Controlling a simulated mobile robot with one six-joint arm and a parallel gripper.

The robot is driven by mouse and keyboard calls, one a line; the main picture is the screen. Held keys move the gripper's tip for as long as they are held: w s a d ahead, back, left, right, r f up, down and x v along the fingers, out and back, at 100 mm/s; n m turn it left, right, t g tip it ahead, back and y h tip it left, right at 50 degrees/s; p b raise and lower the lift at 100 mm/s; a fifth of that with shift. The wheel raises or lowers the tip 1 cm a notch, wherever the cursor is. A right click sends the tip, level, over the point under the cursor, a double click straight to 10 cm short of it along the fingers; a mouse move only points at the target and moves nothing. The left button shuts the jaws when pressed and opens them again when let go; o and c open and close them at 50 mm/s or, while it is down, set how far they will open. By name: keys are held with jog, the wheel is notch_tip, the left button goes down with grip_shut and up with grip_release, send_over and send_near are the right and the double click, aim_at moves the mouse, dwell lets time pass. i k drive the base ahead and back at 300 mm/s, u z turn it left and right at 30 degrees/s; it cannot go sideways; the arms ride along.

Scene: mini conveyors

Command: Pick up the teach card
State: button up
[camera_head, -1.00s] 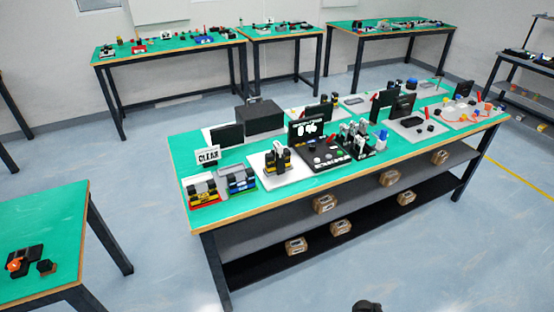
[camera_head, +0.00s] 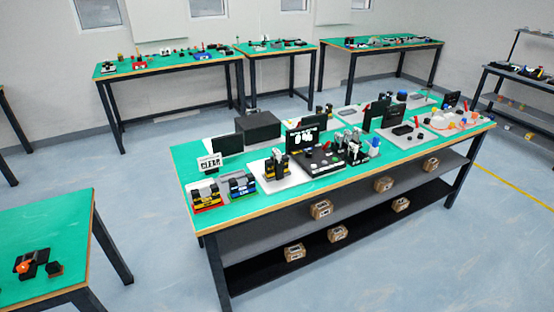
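I cannot make out for sure which thing is the teach card; the items are small at this distance. A small white sign with dark lettering (camera_head: 210,163) stands upright at the left of the long green-topped table (camera_head: 252,194). Its text is hard to read. Two mini conveyors, one with red and yellow (camera_head: 206,195) and one with blue (camera_head: 239,185), sit in front of the sign. A black display with white marks (camera_head: 303,137) stands behind a dark button panel (camera_head: 322,162). My gripper is not in view.
Another green table (camera_head: 40,236) at lower left holds a dark device with an orange part (camera_head: 26,266). Several boxes, one here (camera_head: 321,209), sit on the long table's lower shelves. More tables line the back wall. The blue-grey floor (camera_head: 430,260) in front is clear.

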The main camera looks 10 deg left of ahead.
aim_at(277, 154)
jog(key=z, duration=0.8)
jog(key=k, duration=0.15)
jog(key=u, duration=3)
jog(key=i, duration=1.2)
jog(key=u, duration=0.15)
